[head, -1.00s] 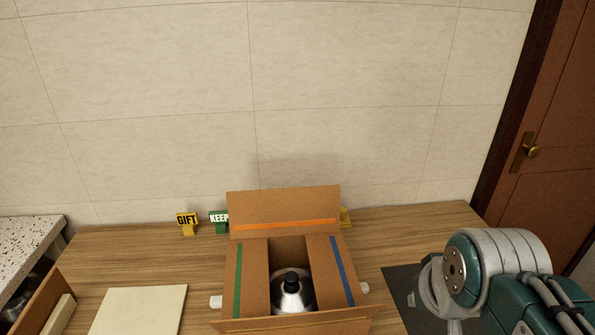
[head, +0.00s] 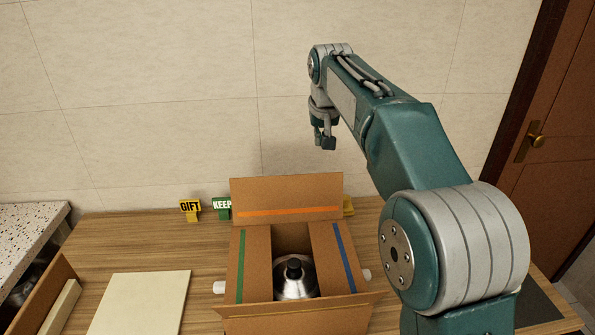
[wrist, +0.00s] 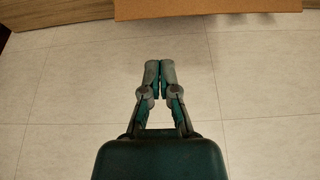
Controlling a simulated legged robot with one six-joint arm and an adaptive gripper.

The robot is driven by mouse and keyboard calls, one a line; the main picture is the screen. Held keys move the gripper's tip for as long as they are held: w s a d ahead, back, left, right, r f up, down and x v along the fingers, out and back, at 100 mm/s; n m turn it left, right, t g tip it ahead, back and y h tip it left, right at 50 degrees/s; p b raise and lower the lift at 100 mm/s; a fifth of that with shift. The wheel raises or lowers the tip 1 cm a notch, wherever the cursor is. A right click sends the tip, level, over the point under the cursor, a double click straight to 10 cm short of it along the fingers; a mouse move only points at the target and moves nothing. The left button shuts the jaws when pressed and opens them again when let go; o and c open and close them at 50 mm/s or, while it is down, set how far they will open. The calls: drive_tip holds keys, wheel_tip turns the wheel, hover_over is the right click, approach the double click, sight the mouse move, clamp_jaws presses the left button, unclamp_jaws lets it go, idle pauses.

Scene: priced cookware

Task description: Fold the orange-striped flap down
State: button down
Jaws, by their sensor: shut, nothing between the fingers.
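The cardboard box (head: 258,319) stands on the wooden table. Its orange-striped flap (head: 287,196) stands up at the far side of the box. The green-striped flap (head: 252,265) on the left and the blue-striped flap (head: 331,262) on the right lie folded inward, with a gap between them. A metal pot or lid with a black knob (head: 294,284) shows in that gap. My gripper (head: 326,146) is shut and empty, above and behind the upright flap, pointing down. In the wrist view my gripper (wrist: 159,65) has its fingertips together, and a brown cardboard edge (wrist: 208,9) shows at the top.
A yellow GIFT sign (head: 190,209) and a green KEEP sign (head: 222,208) stand behind the box on the left. A cream board (head: 140,303) lies on the table (head: 115,244) at left. The wall (head: 150,100) rises close behind the table.

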drive_tip(key=w+a+f, duration=0.5)
drive_tip(key=a, duration=0.1)
hover_over(288, 199)
drive_tip(key=w+d, duration=0.2)
drive_tip(key=w, duration=0.2)
wheel_tip(288, 199, down, 7)
drive_tip(key=shift+s+f, duration=0.15)
drive_tip(key=shift+f, duration=0.05)
drive_tip(key=shift+s, duration=0.1)
idle(0.3)
